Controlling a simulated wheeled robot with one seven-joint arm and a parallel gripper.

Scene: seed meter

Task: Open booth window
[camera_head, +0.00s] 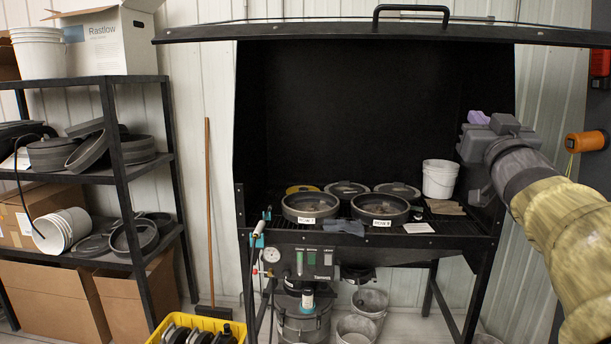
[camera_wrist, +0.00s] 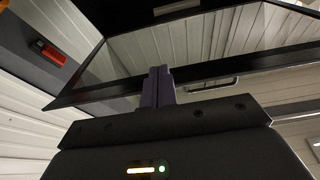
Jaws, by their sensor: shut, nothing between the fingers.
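The booth window (camera_head: 330,30) is a dark-framed panel with a black handle (camera_head: 411,10). In the head view it stands swung up at the top of the booth, seen nearly edge-on, and the booth front is open below it. The wrist view shows its dark frame bar (camera_wrist: 235,67) from below. My gripper (camera_head: 477,117) is at the booth's right side, below the window frame, with purple fingers. In the wrist view the fingers (camera_wrist: 158,85) are together and empty, pointing up across the frame bar. I cannot tell whether they touch it.
The black booth (camera_head: 375,110) holds several round pans and a white bucket (camera_head: 440,178). A shelf rack (camera_head: 115,150) stands left, with a broom (camera_head: 208,200) between. A yellow crate (camera_head: 200,322) sits low in front. An orange object (camera_head: 586,141) hangs at right.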

